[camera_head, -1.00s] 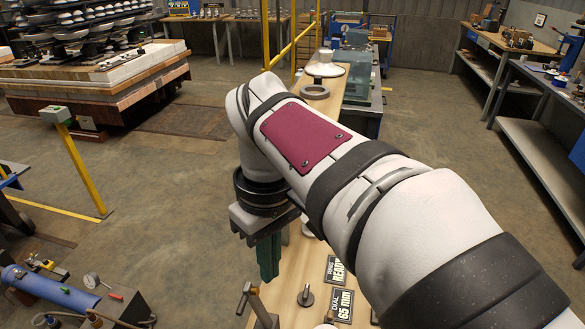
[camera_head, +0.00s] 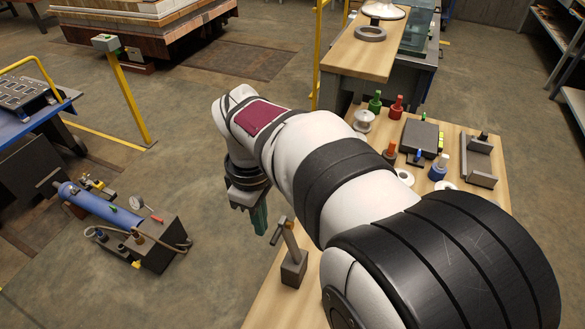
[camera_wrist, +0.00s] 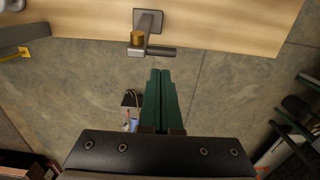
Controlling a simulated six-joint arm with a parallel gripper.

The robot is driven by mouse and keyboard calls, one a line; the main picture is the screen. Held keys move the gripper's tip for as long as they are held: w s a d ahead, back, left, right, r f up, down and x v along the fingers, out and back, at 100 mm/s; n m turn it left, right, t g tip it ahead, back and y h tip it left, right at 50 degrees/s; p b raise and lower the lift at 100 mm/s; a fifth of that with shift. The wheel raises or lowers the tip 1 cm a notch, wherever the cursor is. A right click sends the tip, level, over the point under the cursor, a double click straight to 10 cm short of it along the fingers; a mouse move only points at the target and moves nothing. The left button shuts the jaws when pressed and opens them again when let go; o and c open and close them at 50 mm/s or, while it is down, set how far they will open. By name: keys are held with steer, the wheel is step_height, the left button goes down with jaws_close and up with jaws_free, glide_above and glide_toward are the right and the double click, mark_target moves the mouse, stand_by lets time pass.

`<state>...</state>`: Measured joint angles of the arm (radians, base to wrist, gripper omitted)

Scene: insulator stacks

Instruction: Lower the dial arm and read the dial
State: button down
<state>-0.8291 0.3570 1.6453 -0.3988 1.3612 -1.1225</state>
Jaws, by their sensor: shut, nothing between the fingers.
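A metal stand (camera_head: 293,268) with a square block base, a post and a short crossbar at its top is on the wooden bench, left of my arm. The wrist view shows a post with a brass-coloured collar (camera_wrist: 138,38) and a dark bar near the bench edge. I cannot tell whether this is the dial arm, and no dial face shows on it. My gripper (camera_head: 261,220) points down, left of the stand and apart from it. In the wrist view my green fingers (camera_wrist: 160,73) are together and empty, past the bench edge, above the floor.
The wooden bench (camera_head: 262,312) holds bottles (camera_head: 375,103), a dark flat box (camera_head: 418,137) and a bracket (camera_head: 480,160) farther back. A blue cylinder unit with a small gauge (camera_head: 137,203) stands on the floor at left. Floor between it and the bench is clear.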

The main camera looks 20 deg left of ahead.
mark_target(276, 235)
steer(key=shift+d+f, duration=0.1)
steer(key=shift+d, duration=0.35)
steer(key=shift+d, duration=0.15)
steer(key=shift+d+r+y, duration=0.2)
steer(key=shift+d+y, duration=0.2)
steer(key=shift+d, duration=0.1)
steer(key=shift+d+r+y, duration=0.15)
steer(key=shift+d+y, duration=0.25)
steer(key=shift+d, duration=0.1)
steer(key=d+f+y, duration=0.2)
steer(key=d+f, duration=0.1)
steer(key=d, duration=0.4)
steer(key=d+f+y, duration=0.1)
steer(key=d+f, duration=0.1)
steer(key=d, duration=0.6)
steer(key=d+f+y, duration=0.1)
steer(key=d+f, duration=0.2)
steer(key=f, duration=0.4)
steer(key=shift+d+f, duration=0.15)
steer(key=shift+f, duration=0.15)
steer(key=shift+y, duration=0.3)
